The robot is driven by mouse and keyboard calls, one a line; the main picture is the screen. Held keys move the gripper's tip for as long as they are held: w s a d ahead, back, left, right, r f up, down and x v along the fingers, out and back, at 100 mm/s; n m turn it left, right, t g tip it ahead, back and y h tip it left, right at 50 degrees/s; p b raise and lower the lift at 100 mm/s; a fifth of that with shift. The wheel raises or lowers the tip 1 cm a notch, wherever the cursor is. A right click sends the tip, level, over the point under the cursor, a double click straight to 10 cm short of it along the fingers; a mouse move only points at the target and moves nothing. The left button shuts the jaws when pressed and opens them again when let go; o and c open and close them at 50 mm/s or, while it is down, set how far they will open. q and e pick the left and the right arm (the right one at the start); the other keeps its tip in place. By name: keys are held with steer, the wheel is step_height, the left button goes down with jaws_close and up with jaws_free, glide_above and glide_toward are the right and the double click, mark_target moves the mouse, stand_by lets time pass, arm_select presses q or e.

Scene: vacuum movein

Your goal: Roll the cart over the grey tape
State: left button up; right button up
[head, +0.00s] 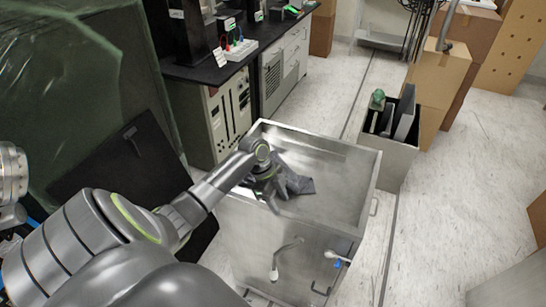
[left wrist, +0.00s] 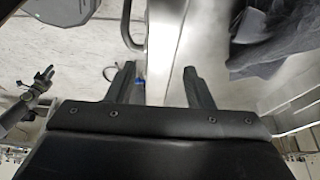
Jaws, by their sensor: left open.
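The cart (head: 345,222) is a shiny steel box with an open top and a flat rim, in the middle of the head view. A dark grey cloth (head: 301,186) lies in it; it also shows in the left wrist view (left wrist: 270,45). My left gripper (head: 277,190) reaches over the cart's near left side. In the left wrist view its two fingers (left wrist: 160,85) are apart, with a bright metal edge of the cart (left wrist: 166,45) between them. Whether they touch it I cannot tell. A grey strip (head: 391,240) runs along the floor just right of the cart.
A lab bench (head: 235,62) with cabinets stands behind and left. A grey bin (head: 398,160) and cardboard boxes (head: 440,80) stand behind and right of the cart. A dark panel (head: 125,175) leans at the left. The light floor (head: 455,200) at the right is clear.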

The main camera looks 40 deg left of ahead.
arm_select(q)
steer(key=b+v, duration=0.3)
steer(key=v, duration=1.4)
steer(key=shift+a, duration=0.1)
